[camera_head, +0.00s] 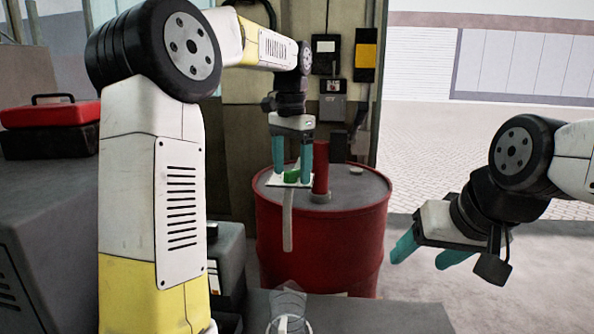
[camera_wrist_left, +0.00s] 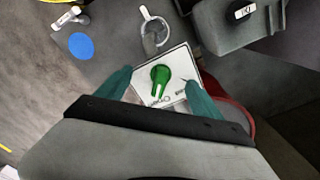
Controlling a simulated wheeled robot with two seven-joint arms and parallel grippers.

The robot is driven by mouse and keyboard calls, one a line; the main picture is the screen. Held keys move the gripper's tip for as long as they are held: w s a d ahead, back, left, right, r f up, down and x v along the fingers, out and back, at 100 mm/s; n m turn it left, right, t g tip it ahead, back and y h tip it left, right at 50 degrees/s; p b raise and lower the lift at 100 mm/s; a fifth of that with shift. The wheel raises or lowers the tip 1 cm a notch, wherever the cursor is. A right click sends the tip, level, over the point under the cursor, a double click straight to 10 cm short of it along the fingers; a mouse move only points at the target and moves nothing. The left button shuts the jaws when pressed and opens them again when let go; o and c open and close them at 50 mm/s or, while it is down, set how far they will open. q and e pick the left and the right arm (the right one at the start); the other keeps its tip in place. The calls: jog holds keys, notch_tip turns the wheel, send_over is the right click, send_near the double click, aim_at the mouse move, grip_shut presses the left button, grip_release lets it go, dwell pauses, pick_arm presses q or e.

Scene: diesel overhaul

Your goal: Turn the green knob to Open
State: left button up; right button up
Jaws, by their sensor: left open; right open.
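The green knob (camera_head: 292,176) sits on a white plate (camera_head: 274,181) in front of the red drum in the head view. In the left wrist view the green knob (camera_wrist_left: 158,78) shows on the white plate (camera_wrist_left: 176,60), which carries printed words; one looks like "Open", the other is too small to read surely. My left gripper (camera_head: 292,175) is open, pointing down, with its teal fingers on either side of the knob. In the wrist view its fingers stand apart from the knob. My right gripper (camera_head: 430,256) is open and empty at the right, well away from the knob.
A red drum (camera_head: 320,240) with a red upright pipe (camera_head: 321,168) on its top stands behind the plate. A clear cup-like thing (camera_head: 289,312) stands at the bottom. A red toolbox (camera_head: 50,114) is at the far left. The floor at right is clear.

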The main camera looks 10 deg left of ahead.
pick_arm(q)
jog(key=shift+r, duration=0.1)
jog(key=shift+r, duration=3.4)
